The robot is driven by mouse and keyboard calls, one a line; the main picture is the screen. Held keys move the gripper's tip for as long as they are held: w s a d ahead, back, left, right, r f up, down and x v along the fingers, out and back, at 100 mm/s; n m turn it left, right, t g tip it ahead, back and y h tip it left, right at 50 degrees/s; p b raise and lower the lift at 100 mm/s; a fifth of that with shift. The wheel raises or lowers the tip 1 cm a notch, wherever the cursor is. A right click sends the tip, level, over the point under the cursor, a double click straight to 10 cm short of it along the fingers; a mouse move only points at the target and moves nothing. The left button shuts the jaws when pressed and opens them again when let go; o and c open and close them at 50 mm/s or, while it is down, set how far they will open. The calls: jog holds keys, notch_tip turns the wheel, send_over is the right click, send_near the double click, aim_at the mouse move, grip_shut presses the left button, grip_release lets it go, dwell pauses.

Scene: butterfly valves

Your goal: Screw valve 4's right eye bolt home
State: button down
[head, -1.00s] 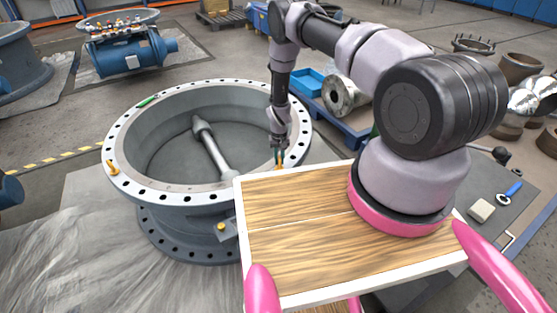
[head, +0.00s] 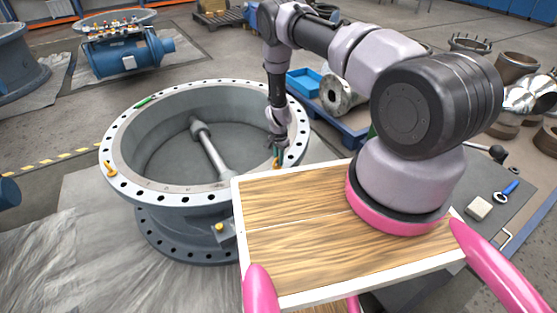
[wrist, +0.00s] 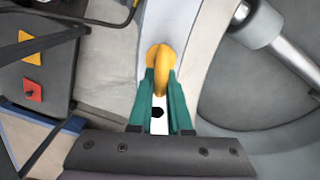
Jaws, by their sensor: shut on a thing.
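Valve 4 is the large grey ring-shaped body (head: 185,240) with a flange of bolt holes (head: 190,195), left of centre in the head view. Its right eye bolt is yellow; in the wrist view (wrist: 160,56) it stands at the flange's rim, its ring edge-on between my fingertips. My gripper (wrist: 162,80) has green fingers shut on this eye bolt; in the head view my gripper (head: 277,158) is over the flange's right side. The thread and any gap under the collar are hidden. Another yellow eye bolt (head: 110,169) sits on the flange's left side.
A shaft (head: 208,148) crosses the valve's bore. A green marker-like item (head: 146,102) lies on the far-left flange. A blue pallet with a bin (head: 304,82) and a grey flanged part (head: 341,96) stands behind my arm. Tools lie on a grey surface at right.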

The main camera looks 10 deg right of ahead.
jog(key=shift+m, duration=0.3)
dwell(0.4)
jog(key=c, duration=0.8)
grip_release()
jog(key=shift+c, duration=0.2)
jog(key=shift+r, duration=0.1)
notch_tip(320, 180, up, 11)
jog(key=shift+f, duration=0.15)
